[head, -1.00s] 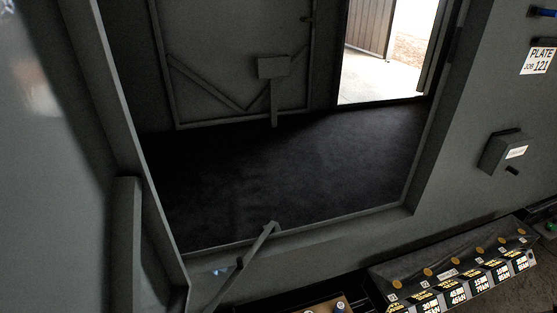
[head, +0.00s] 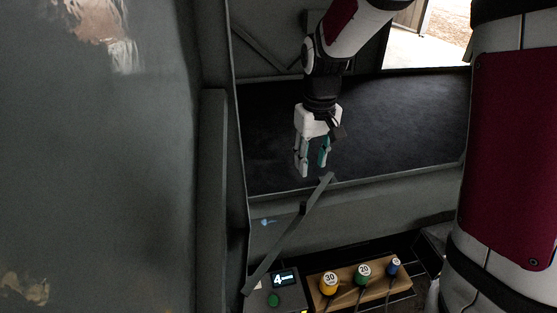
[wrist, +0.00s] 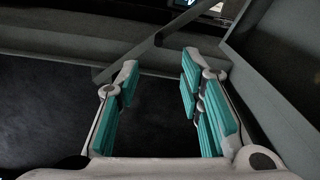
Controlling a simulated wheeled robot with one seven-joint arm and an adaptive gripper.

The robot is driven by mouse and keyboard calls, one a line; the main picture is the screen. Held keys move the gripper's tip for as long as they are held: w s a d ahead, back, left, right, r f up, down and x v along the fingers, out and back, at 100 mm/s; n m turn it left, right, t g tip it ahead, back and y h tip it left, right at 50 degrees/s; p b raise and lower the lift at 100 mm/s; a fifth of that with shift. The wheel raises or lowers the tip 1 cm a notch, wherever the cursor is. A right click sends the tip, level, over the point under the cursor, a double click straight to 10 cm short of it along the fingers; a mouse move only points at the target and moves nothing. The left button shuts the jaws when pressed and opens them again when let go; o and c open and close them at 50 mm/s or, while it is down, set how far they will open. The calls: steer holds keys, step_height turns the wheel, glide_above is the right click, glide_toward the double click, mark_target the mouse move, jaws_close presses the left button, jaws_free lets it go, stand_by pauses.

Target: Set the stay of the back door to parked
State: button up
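The stay is a thin grey bar (head: 304,218) slanting across the lower edge of the opening. Its upper end stands over the sill, and its lower end is at the lower left, near the large grey panel (head: 150,170), which looks like a door leaf. My gripper (head: 313,172) is open and empty, pointing down just above and left of the stay's upper end, apart from it. In the wrist view the stay (wrist: 150,45) crosses beyond the teal-padded fingertips (wrist: 159,62). I cannot tell which setting the stay is in.
The sill (head: 380,183) runs below the opening, with a dark floor (head: 410,120) behind. Below are a wooden block with coloured numbered knobs (head: 363,273) and a small box with a lit display reading 4 (head: 284,280). A vertical post (head: 211,180) stands at left.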

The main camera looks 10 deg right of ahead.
glide_above(304, 204)
step_height(304, 204, down, 5)
steer(key=f+b, duration=0.1)
steer(key=f, duration=0.3)
steer(key=f+b, duration=0.1)
steer(key=f, duration=0.4)
steer(key=f+b, duration=0.1)
steer(key=f, duration=0.3)
steer(key=shift+w+f, duration=0.15)
steer(key=shift+w, duration=0.2)
jaws_close()
